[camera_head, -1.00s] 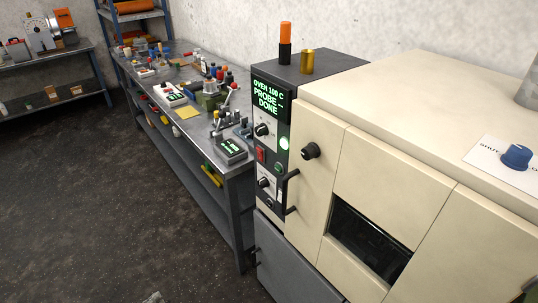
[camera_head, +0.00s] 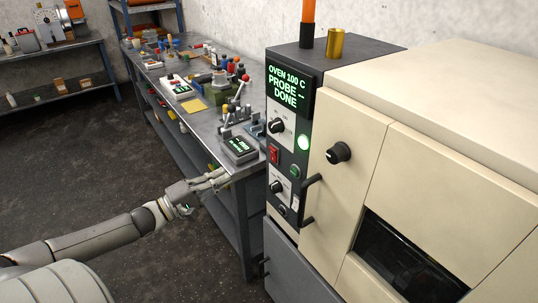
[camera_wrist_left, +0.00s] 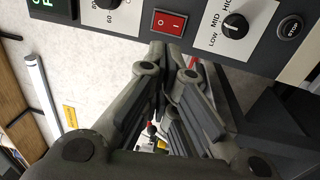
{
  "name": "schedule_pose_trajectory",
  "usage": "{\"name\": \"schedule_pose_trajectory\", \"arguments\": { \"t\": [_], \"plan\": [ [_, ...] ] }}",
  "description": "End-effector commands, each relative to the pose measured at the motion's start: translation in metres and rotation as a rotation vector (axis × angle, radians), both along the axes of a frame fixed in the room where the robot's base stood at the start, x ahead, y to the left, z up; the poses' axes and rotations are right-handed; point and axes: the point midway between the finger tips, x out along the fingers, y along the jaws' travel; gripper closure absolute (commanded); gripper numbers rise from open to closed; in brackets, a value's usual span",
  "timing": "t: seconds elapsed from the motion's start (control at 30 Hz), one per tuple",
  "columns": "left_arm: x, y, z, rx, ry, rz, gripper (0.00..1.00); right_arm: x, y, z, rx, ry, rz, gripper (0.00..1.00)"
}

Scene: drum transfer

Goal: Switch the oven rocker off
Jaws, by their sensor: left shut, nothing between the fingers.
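The oven rocker is a small red switch (camera_head: 274,154) on the dark control panel at the oven's left front. In the left wrist view the red rocker (camera_wrist_left: 169,22), marked O and I, sits just beyond my fingertips. My left gripper (camera_head: 222,178) comes in from the left in the head view, in front of the bench end and left of the panel. Its fingers are shut and empty, pointing toward the panel. In the wrist view the gripper (camera_wrist_left: 172,58) appears close below the rocker; I cannot tell any contact. My right gripper is not in view.
A black door handle (camera_head: 309,201) juts out right of the panel. The cluttered bench (camera_head: 214,118) stands left.

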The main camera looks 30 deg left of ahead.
Motion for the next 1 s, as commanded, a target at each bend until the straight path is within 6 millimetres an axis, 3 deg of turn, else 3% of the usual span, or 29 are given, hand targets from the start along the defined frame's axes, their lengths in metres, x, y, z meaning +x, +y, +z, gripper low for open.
{"name": "schedule_pose_trajectory", "arguments": {
  "t": [0.47, 1.0],
  "plan": [
    [0.006, -0.002, 0.001, 0.002, -0.001, 0.001, 1.0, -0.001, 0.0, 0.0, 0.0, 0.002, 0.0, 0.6],
    [0.059, -0.024, 0.01, 0.001, -0.002, 0.002, 1.0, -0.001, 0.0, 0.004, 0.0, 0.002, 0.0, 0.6]
  ]
}}
